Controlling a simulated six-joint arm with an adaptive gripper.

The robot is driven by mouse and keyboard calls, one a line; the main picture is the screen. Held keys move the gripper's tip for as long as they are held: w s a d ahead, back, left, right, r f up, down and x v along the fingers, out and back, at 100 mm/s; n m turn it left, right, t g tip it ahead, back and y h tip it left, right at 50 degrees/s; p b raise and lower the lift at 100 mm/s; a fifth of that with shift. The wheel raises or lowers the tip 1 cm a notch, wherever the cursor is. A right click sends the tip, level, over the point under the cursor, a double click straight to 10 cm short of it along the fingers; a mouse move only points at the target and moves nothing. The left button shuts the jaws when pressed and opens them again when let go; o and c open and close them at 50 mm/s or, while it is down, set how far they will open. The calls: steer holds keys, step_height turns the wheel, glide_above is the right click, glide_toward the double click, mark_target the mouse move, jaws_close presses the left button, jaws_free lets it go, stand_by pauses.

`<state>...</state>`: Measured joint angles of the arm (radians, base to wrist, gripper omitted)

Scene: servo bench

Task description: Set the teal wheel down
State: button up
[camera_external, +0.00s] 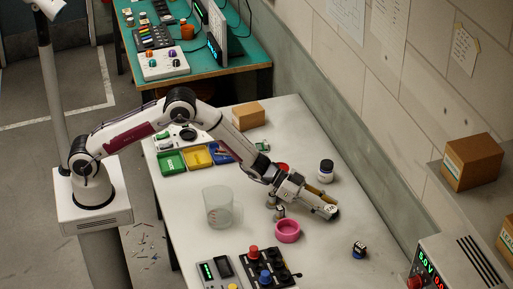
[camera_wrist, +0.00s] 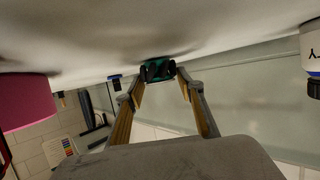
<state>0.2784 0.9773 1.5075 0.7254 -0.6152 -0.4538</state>
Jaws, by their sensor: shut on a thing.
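The teal wheel (camera_wrist: 158,71) is dark teal and sits between my fingertips in the wrist view. My gripper (camera_wrist: 157,80) is shut on it, with one finger on each side. A dark shadow lies on the white table close to the wheel; I cannot tell whether the wheel touches the surface. In the external view my gripper (camera_external: 328,210) reaches low over the right part of the table, and the wheel cannot be made out there.
A pink ring-shaped cup (camera_external: 288,237) stands just left of my gripper. A clear beaker (camera_external: 218,208) stands further left. The table (camera_external: 335,262) has bare room around the block.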

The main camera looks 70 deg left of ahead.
steer(key=shift+f, duration=0.15)
steer(key=o, duration=1.1)
steer(key=shift+s+a+r, duration=0.35)
steer(key=shift+r, duration=0.05)
steer(key=shift+v, duration=5.45)
steer(key=shift+f, duration=0.1)
